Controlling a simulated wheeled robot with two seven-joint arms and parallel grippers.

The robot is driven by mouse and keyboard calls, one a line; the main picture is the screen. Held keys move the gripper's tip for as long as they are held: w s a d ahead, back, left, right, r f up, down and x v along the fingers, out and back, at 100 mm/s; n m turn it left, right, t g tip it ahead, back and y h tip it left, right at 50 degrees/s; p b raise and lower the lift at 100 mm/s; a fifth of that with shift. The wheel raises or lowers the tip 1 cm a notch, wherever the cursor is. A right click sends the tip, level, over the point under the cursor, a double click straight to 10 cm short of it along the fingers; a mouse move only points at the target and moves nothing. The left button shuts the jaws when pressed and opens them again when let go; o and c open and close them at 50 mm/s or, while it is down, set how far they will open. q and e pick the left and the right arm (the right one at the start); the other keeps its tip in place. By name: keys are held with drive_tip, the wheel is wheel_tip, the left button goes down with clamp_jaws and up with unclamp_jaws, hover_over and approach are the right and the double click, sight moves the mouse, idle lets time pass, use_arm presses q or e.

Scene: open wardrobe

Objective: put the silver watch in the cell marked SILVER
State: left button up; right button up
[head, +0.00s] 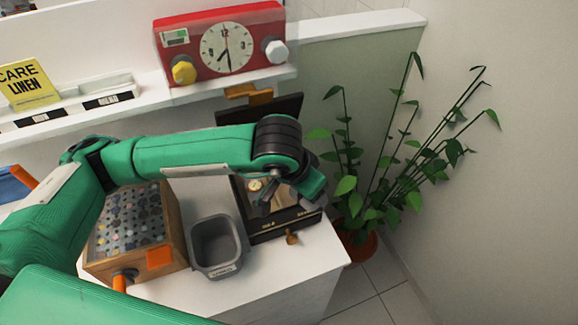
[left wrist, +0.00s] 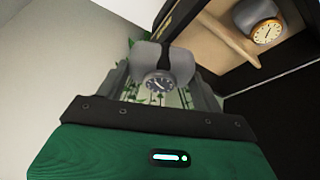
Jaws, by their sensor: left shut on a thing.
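My left gripper (head: 313,184) is at the right end of the black watch box (head: 262,236) on the white cabinet top. In the left wrist view, the left gripper (left wrist: 160,82) is shut on a silver watch (left wrist: 158,84) with a dark dial on a grey cushion. The watch is in front of the fingers, outside the wood-lined cell seen at upper right. A gold-dial watch (left wrist: 267,33) on a grey cushion sits in the box; it also shows in the head view (head: 255,185). The box front has small gold labels, hard to read. My right gripper is not in view.
A grey bin (head: 219,246) and a wooden case (head: 176,227) with a glass top stand left of the box. The box lid (head: 290,108) is open behind. A red clock (head: 222,45) stands on the shelf. A potted plant (head: 360,246) is to the right.

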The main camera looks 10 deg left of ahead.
use_arm(q)
drive_tip(key=w+a+f+p, duration=0.1)
drive_tip(key=w, duration=0.1)
drive_tip(key=w+a+f+p, duration=0.1)
drive_tip(key=w+a, duration=0.1)
drive_tip(key=w, duration=0.1)
drive_tip(key=w+a+f+p, duration=0.1)
drive_tip(key=w+a+p, duration=0.1)
drive_tip(key=shift+w, duration=0.3)
wheel_tip(320, 180, down, 3)
drive_tip(key=shift+r+p, duration=0.2)
drive_tip(key=shift+p, duration=0.7)
drive_tip(key=shift+w+a+f+p, duration=0.25)
drive_tip(key=shift+f+p, duration=0.25)
drive_tip(key=shift+f, duration=0.2)
drive_tip(key=shift+w, duration=0.1)
